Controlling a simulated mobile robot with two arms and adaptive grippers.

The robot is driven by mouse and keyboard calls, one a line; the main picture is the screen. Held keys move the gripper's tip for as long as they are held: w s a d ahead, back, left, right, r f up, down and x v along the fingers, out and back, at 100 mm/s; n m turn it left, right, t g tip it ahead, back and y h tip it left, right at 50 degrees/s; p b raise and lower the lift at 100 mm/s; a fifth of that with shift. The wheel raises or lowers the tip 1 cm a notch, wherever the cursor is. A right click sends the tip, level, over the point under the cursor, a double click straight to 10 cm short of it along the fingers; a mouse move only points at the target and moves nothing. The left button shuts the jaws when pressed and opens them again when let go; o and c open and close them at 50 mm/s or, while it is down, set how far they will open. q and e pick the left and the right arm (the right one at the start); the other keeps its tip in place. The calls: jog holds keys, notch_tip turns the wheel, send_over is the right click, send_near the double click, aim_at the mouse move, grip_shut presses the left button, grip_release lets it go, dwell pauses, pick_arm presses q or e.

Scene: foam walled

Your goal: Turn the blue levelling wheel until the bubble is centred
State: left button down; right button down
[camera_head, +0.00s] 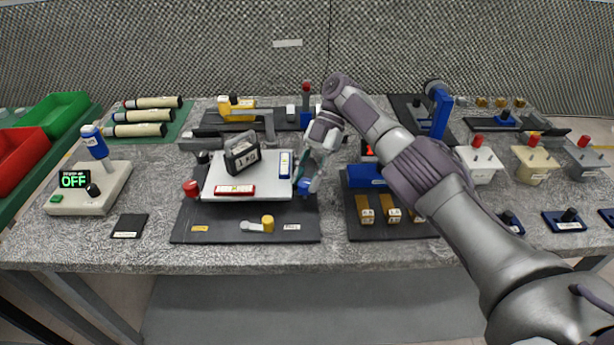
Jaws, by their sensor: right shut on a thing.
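The blue levelling wheel (305,188) is at the right edge of the white levelling plate (222,176), partly hidden by my right gripper. My right gripper (307,183) comes down from above and is shut on the blue wheel. A blue-framed vial (285,164) lies along the plate's right side. A red-framed vial (235,190) lies along its front. The bubbles are too small to read. A red wheel (190,188) is at the plate's left. My left gripper does not show.
A dark weight block (241,153) stands on the plate. A yellow-knobbed lever (265,223) lies in front on the dark base board (220,233). A blue fixture with wooden blocks (366,177) is close on the right. The table's front strip is clear.

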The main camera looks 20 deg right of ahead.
jog(key=c, duration=0.8)
grip_release()
